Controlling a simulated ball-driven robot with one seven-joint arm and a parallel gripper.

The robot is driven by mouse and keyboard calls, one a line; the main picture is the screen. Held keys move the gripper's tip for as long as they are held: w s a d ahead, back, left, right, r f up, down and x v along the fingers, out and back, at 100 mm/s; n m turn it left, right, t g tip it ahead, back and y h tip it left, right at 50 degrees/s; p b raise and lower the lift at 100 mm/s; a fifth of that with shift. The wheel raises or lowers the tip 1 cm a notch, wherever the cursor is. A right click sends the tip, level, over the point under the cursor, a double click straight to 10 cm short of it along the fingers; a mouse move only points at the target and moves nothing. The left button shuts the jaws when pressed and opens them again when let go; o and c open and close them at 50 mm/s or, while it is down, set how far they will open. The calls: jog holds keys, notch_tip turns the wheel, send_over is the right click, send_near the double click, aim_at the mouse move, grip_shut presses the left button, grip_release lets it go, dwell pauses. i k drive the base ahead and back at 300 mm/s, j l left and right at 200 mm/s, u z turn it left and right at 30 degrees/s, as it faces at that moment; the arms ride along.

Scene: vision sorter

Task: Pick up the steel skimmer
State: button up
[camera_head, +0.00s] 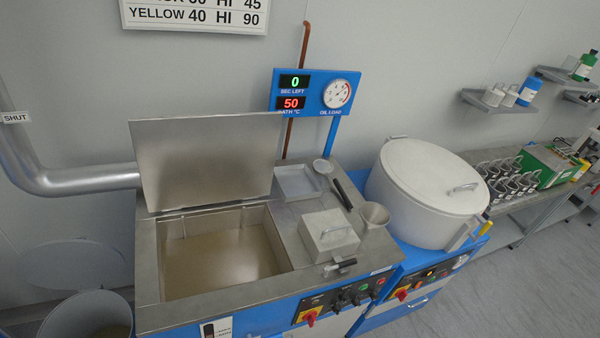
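The steel skimmer (322,166) appears to be the small round metal disc at the back right of the steel worktop. A dark handle (342,194) runs from near it toward the front right; I cannot tell for certain that they are joined. The skimmer lies between a shallow square steel tray (298,182) on its left and a large white round lidded drum on its right. My gripper is not in view.
An open bath (222,255) of brownish liquid with a raised lid (205,160) is left. A lidded steel box (328,235), a metal cup (374,215) and a small dark-handled tool (340,266) stand nearby. The white drum (430,190) and gauge post (333,130) flank the skimmer.

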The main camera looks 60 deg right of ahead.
aim_at(321, 166)
jog(key=z, duration=1.75)
